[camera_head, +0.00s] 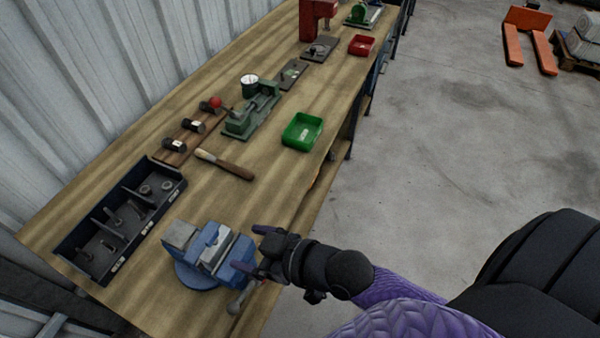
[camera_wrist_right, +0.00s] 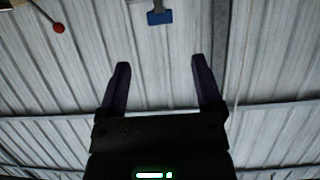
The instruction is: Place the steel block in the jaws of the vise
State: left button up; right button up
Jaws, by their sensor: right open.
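The blue vise (camera_head: 242,254) is bolted near the front left of the wooden bench, with a round base and a handle at its lower right. A light grey metal piece (camera_head: 213,238) shows between its jaws; it may be the steel block, but it is too small to tell it from the vise's own parts. My right gripper (camera_head: 262,250) is open just right of the vise. In the right wrist view its two fingers (camera_wrist_right: 160,80) stand apart with nothing between them. My left gripper is not in view.
A dark divided bin (camera_head: 120,222) with small metal parts lies left of the vise. A brush (camera_head: 225,164), hammers (camera_head: 190,126), a green machine tool (camera_head: 250,115) and a green tray (camera_head: 302,131) lie farther back. Bare bench lies between the brush and the vise.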

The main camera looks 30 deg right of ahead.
jog(key=s+d+f+m+g+h, duration=0.2)
jog(key=d+f+h, duration=0.15)
jog(key=f, duration=0.65)
jog(key=s+d+f+m+g+h, duration=0.1)
jog(key=s+d+f+h, duration=0.2)
jog(key=f, duration=0.6)
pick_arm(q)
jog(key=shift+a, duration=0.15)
pick_arm(e)
jog(key=s+d+f+g, duration=0.2)
jog(key=s+f, duration=0.4)
jog(key=s, duration=0.4)
jog(key=s+d+f+m+g+h, duration=0.1)
jog(key=s+f+g, duration=0.4)
jog(key=s, duration=0.5)
notch_tip(320, 180, down, 2)
jog(key=shift+d+m, duration=0.3)
jog(key=shift+d, duration=0.2)
jog(key=shift+s, duration=0.1)
